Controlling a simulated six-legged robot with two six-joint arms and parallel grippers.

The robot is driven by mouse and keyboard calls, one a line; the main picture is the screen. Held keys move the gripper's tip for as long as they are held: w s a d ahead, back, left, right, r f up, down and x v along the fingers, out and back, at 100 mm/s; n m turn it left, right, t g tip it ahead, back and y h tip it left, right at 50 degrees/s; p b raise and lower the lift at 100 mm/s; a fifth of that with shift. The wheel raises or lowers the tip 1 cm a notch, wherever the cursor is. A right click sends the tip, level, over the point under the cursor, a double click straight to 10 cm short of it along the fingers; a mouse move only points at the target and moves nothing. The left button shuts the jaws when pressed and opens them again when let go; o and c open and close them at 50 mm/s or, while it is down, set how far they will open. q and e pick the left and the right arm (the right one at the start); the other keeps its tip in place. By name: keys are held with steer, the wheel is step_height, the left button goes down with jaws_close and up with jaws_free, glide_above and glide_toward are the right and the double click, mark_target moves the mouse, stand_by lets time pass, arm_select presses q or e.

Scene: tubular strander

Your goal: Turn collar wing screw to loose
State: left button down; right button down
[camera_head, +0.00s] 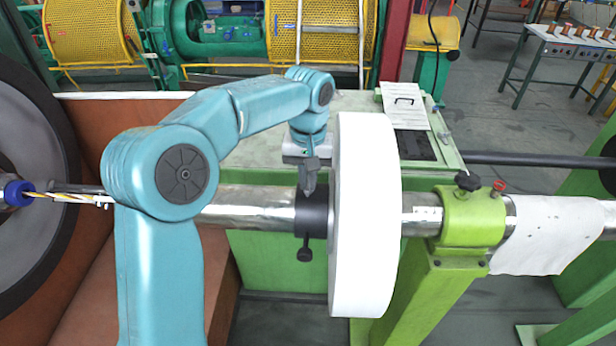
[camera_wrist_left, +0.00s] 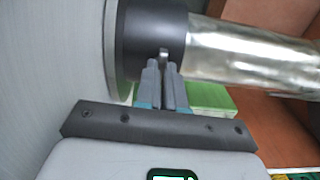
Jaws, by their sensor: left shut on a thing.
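The black collar (camera_head: 313,218) sits around the shiny metal shaft (camera_head: 245,206), against the left side of the large white disc (camera_head: 366,215). My left gripper (camera_head: 309,188) points down at the top of the collar. In the left wrist view its two fingers (camera_wrist_left: 164,68) are shut on a small grey metal piece, the wing screw (camera_wrist_left: 163,54), in front of the dark collar (camera_wrist_left: 150,28). The fingers hide most of the screw. A black knob screw (camera_head: 305,250) hangs below the collar in the head view. My right gripper is in neither view.
A green bearing stand (camera_head: 470,222) with a black knob holds the shaft on the right. A green cabinet (camera_head: 262,132) stands behind the shaft. A large dark-rimmed wheel (camera_head: 62,190) is at the left. White paper (camera_head: 555,235) drapes over the shaft's right end.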

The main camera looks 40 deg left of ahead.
arm_select(q)
steer(key=shift+w+r, duration=0.15)
steer(key=shift+r, duration=0.1)
steer(key=c, duration=1.2)
jaws_free()
steer(key=shift+f, duration=0.1)
steer(key=shift+c, duration=0.2)
